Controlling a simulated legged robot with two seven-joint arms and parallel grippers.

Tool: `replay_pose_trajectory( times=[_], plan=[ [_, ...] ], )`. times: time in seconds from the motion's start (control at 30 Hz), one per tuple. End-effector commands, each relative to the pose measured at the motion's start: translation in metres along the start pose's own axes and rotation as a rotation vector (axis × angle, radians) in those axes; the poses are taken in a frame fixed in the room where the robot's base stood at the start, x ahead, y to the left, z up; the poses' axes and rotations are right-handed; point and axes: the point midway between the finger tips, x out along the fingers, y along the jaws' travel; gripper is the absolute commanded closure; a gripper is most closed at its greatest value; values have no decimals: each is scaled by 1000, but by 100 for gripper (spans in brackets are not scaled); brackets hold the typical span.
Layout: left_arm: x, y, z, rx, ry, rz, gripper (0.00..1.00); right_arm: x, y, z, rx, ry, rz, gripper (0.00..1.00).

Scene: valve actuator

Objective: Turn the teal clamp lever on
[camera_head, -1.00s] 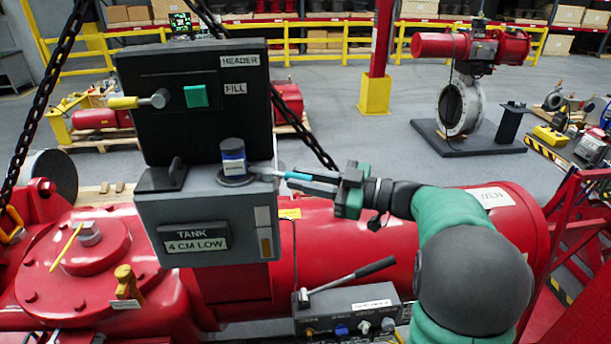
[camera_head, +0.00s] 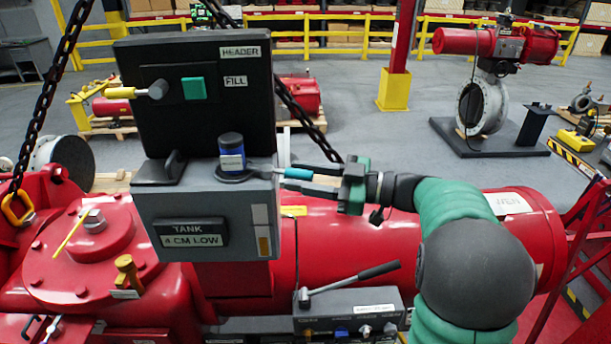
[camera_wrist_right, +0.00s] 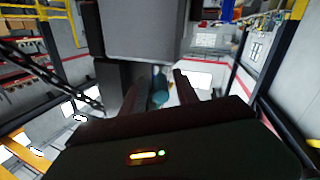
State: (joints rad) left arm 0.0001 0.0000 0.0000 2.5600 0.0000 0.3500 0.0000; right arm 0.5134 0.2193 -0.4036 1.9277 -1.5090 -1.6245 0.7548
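The teal clamp lever (camera_head: 297,173) sticks out to the right from the base of a small blue canister on the grey control box (camera_head: 250,190). Its metal shank runs from the canister's foot to the teal grip. My right gripper (camera_head: 292,176) comes in from the right, with one finger above the teal grip and one below it. In the right wrist view the teal end (camera_wrist_right: 160,92) shows between the two dark fingers, with gaps beside it, so the gripper looks open around the lever. My left gripper is not in view.
The blue canister (camera_head: 231,152) stands beside the lever. A black upright panel (camera_head: 210,120) with a teal square button (camera_head: 194,89) and a yellow-handled lever (camera_head: 113,92) rises behind. Below are the red actuator body (camera_head: 350,235) and a grey-handled lever (camera_head: 350,277). A chain hangs behind the panel.

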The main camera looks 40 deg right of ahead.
Motion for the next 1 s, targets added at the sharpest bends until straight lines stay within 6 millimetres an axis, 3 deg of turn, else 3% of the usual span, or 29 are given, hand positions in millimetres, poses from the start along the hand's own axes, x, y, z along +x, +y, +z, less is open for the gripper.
replay_pose_trajectory(
  times=[0.3,0.43,0.57,0.9,1.0],
  plan=[
    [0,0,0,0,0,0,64,-3,1,-1,-3,4,2,59],
    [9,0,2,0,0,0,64,-15,1,2,-5,4,6,59],
    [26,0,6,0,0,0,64,-45,1,6,-7,2,8,59],
    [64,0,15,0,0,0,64,-145,3,8,0,-3,5,59],
    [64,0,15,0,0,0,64,-155,4,5,1,0,5,59]
  ],
)
